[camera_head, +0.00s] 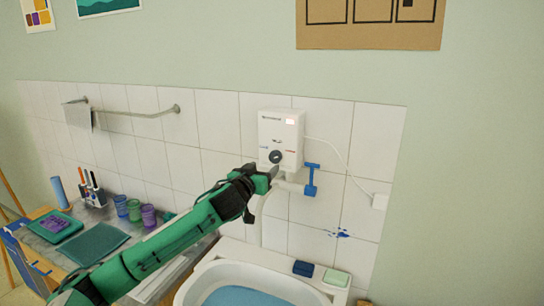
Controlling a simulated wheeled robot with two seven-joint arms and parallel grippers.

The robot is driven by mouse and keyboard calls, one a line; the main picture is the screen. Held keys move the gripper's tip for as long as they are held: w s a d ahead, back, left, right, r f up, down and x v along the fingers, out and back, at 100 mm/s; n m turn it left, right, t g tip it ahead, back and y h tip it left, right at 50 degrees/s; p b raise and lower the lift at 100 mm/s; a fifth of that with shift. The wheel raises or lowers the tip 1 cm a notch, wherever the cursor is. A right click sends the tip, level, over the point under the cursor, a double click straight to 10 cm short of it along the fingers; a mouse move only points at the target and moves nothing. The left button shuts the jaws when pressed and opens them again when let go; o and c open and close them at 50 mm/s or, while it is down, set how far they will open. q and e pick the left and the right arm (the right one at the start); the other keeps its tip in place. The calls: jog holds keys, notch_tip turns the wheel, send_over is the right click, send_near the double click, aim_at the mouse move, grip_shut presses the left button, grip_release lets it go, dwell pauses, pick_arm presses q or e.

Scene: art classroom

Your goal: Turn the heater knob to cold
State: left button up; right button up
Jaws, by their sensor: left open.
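The white heater (281,135) is mounted on the tiled wall above the basin. Its dark round knob (275,157) is on the lower front, with a small blue mark to its left and a red mark to its right. A small reddish display is lit at the upper right of the heater. My left gripper (272,172) is at the end of the green arm, just below the knob. Its fingertips look very small here, and I cannot tell whether they touch the knob. My right gripper is not in view.
A blue tap handle (312,180) sticks out right of the heater. Below is a white basin (205,273) with a dark blue block (303,268) and a green block (336,277) on its ledge. A counter at left holds cups (148,215). A towel rail (140,113) is on the wall.

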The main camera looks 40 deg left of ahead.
aim_at(274, 159)
pick_arm(q)
jog(key=p+x, duration=0.2)
jog(key=x, duration=0.5)
jog(key=shift+w+p, duration=0.15)
jog(key=shift+p, duration=0.25)
jog(key=shift+c, duration=0.2)
jog(key=c, duration=0.9)
